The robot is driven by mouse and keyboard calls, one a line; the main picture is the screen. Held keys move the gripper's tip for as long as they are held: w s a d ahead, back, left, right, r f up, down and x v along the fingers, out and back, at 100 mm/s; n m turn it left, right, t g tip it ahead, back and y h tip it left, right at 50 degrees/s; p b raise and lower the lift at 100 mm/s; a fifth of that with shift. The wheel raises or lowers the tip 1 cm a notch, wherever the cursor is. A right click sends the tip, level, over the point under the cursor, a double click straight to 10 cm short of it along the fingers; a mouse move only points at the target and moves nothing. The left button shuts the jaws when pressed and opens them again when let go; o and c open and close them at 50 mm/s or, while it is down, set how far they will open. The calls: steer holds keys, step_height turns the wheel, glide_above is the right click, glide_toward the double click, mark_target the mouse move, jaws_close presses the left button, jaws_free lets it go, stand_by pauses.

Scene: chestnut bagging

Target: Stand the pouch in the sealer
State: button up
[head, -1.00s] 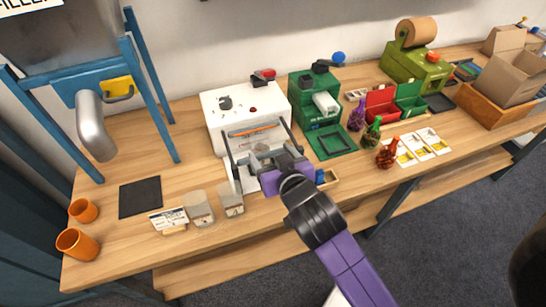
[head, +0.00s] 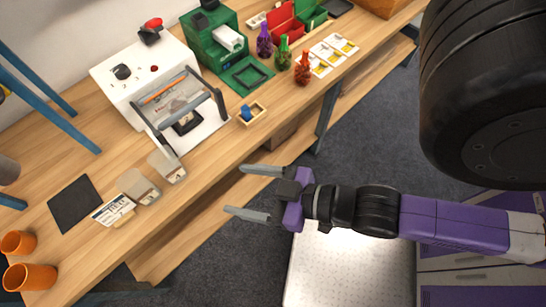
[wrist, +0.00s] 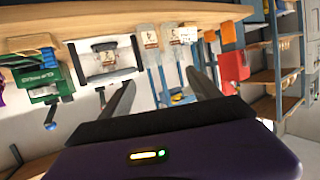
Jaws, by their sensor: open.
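The sealer (head: 135,73) is a white box on the bench with a grey frame on its front. A pouch (wrist: 108,57) with a brown mark seems to stand inside that frame in the wrist view; in the head view that spot shows only a pale, see-through shape over a dark patch. Two more pale pouches, one (head: 138,186) and another (head: 167,166), stand side by side near the bench's front edge, left of the sealer. My gripper (head: 236,190) is open and empty, in front of the bench and apart from the sealer. Its spread fingers show in the wrist view (wrist: 160,77).
A green machine (head: 212,38) stands right of the sealer. A small wooden tray (head: 252,113) with a blue item, coloured bags and white cards line the bench. A label stand (head: 113,210), black mat (head: 75,204) and orange cups (head: 30,277) are left. Open floor lies in front.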

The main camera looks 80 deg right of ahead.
steer(key=s+r+n+y, duration=0.1)
steer(key=s+r, duration=0.2)
steer(key=s, duration=0.2)
steer(key=shift+s+a, duration=0.35)
steer(key=shift+a, duration=0.05)
